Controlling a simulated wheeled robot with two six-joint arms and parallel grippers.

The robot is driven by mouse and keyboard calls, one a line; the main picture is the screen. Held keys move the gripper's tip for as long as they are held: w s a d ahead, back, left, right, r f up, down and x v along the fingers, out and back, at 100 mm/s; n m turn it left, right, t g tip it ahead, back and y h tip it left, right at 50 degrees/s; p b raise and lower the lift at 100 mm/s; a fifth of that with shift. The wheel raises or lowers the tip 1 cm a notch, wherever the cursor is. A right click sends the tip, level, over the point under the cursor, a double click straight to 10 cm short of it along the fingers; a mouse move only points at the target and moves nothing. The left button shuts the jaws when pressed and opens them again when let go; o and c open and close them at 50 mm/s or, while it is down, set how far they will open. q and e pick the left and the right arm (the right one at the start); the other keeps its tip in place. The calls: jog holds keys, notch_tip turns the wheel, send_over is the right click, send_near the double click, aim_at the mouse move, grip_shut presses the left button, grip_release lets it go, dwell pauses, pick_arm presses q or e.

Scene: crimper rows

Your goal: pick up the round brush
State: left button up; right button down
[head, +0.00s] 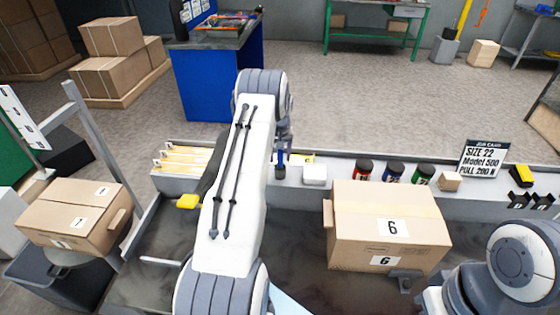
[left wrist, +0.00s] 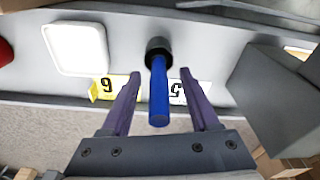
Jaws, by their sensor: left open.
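The round brush, with a blue handle and a black round end, shows in the left wrist view (left wrist: 158,98), with its black end at the grey shelf. In the head view (head: 280,170) it is small and partly hidden by my arm. My left gripper (left wrist: 160,78) is open, with one purple finger on each side of the blue handle and a visible gap on both sides. In the head view the left gripper (head: 284,150) is mostly behind my arm. A dark part of my right arm (head: 405,280) shows near the large box; its fingers cannot be made out.
A white block (head: 315,174) stands right of the brush on the shelf. Further right are red (head: 363,170), blue (head: 393,173) and green (head: 423,175) jars and a black sign (head: 484,158). A cardboard box (head: 385,215) marked 6 stands in front. Number labels lie by the brush.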

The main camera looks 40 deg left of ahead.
pick_arm(q)
jog(key=shift+w+a+f, duration=0.1)
jog(key=shift+f, duration=0.85)
jog(key=shift+c, duration=0.4)
grip_shut()
jog(key=shift+r, duration=0.1)
jog(key=shift+r, duration=0.45)
jog(key=r, duration=0.1)
jog(key=d+r+b, duration=0.1)
jog(key=r, duration=0.1)
jog(key=shift+w+r, duration=0.2)
jog(key=shift+r, duration=0.05)
jog(key=w+d+r+b, duration=0.2)
jog(key=d+r, duration=0.4)
jog(key=d, duration=0.4)
jog(key=shift+w+r, duration=0.25)
jog(key=shift+w, duration=0.4)
